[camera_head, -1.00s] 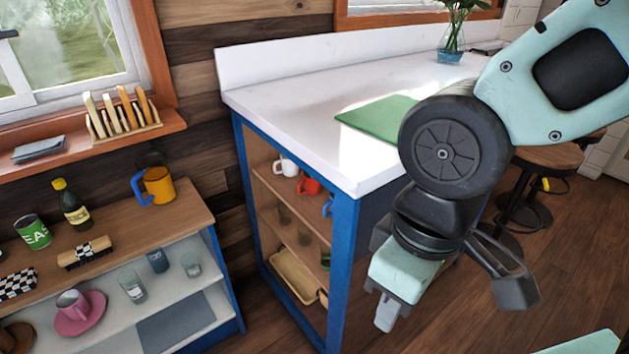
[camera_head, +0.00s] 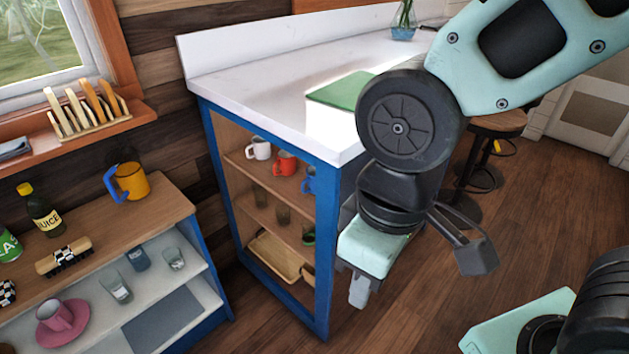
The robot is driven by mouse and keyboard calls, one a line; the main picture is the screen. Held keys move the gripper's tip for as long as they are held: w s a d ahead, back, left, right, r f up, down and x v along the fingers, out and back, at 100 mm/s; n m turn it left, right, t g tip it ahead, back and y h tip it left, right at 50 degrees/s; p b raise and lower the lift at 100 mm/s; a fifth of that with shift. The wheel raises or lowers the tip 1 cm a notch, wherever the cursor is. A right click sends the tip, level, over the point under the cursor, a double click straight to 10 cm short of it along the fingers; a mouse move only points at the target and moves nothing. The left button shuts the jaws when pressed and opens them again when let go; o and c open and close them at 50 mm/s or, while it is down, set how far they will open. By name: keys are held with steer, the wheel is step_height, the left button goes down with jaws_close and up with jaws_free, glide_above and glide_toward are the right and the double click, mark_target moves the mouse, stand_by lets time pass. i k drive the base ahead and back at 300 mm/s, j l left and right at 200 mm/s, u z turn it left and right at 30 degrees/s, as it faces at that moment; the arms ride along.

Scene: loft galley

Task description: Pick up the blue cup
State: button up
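A blue cup (camera_head: 309,180) stands on the upper shelf inside the island's open side, right of a red mug (camera_head: 285,163) and a white mug (camera_head: 259,148). The island's blue corner post hides part of it. A small dark blue-grey cup (camera_head: 138,258) stands on the shelf of the low unit at left. My gripper (camera_head: 412,235) hangs in front of the island's right side, right of the blue cup and apart from it. Its dark fingers look spread wide, with nothing seen between them.
The island's blue post (camera_head: 328,250) and white top (camera_head: 260,95) bound the shelf opening. A green board (camera_head: 338,90) lies on top. Wooden floor (camera_head: 530,220) is open at right.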

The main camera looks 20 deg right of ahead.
mark_target(309, 179)
steer(key=i+j+z, duration=0.1)
steer(key=z, duration=0.6)
steer(key=i+j+z, duration=0.15)
steer(key=j+z, duration=0.2)
steer(key=j, duration=0.5)
steer(key=i+j+z, duration=0.1)
steer(key=j+z, duration=0.2)
steer(key=j, duration=1.7)
steer(key=i+z, duration=0.05)
